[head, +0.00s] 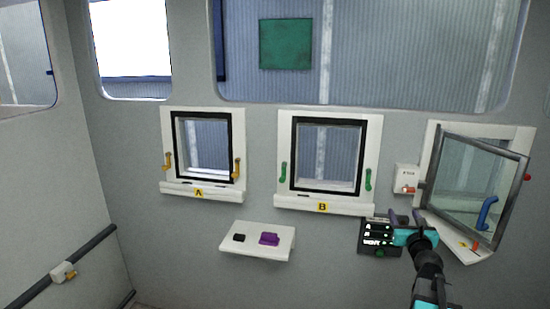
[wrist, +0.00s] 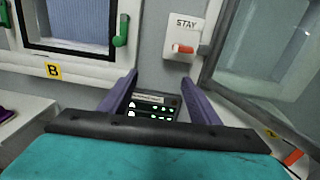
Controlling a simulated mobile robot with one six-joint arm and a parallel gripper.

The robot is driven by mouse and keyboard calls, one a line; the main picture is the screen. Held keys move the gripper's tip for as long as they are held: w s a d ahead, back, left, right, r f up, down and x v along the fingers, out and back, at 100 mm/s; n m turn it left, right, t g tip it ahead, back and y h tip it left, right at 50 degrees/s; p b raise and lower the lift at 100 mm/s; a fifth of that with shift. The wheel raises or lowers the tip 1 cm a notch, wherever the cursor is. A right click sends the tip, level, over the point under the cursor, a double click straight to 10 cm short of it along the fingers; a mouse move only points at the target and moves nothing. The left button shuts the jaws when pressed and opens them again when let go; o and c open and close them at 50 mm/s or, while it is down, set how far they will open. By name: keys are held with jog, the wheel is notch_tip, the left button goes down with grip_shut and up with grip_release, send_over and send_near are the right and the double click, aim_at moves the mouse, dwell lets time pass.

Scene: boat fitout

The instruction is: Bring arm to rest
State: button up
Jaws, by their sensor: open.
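My gripper (head: 404,219) is in front of the wall at the lower right in the head view, below and left of the open glazed hatch. In the wrist view my gripper (wrist: 157,84) has its two purple fingers spread apart with nothing held between them. Behind the fingers is a black panel (head: 374,240) with lit lines; it also shows between the fingers in the wrist view (wrist: 154,106). Part of this panel is hidden by my gripper. I cannot tell whether the fingers touch it.
The open hatch (head: 478,185), with a blue handle, swings out on the right. A STAY box (head: 406,178) sits beside it. Window A (head: 202,150) and window B (head: 326,155) are closed. A white shelf (head: 272,232) holds a purple block (head: 269,239). A dark rail (head: 75,262) runs at left.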

jog(key=a+f+n+g+y, duration=0.2)
jog(key=a+f, duration=0.7)
jog(key=f, duration=0.3)
jog(key=a+f+n+g+y, duration=0.1)
jog(key=a+f+n+y, duration=0.2)
jog(key=a+f, duration=0.85)
jog(key=s+a+f+n+g+y, duration=0.1)
jog(key=s+a+f+n+g, duration=0.15)
jog(key=s+a+f, duration=0.35)
jog(key=s+a+f+n+g+y+b, duration=0.1)
jog(key=s+a+f+n+g, duration=0.2)
jog(key=f, duration=0.6)
jog(key=s+a+f+n+g+y, duration=0.1)
jog(key=s+a+f+n, duration=0.35)
jog(key=f, duration=0.25)
jog(key=s+a+f+n+g, duration=0.2)
jog(key=s+f+n+g, duration=0.4)
jog(key=s, duration=0.5)
jog(key=s+a+f+n+g, duration=0.1)
jog(key=s+a+f+n, duration=0.25)
jog(key=s+f, duration=0.5)
jog(key=s+d+n+g+h, duration=0.2)
jog(key=s+d+n+g, duration=0.1)
jog(key=s+n, duration=0.4)
jog(key=s+d+r+n+g+h, duration=0.1)
jog(key=s+d+n+g+h, duration=0.1)
jog(key=s+d+n, duration=0.4)
jog(key=shift+s+n+g+b, duration=0.45)
jog(key=shift+s+g, duration=0.3)
jog(key=shift+s, duration=1.35)
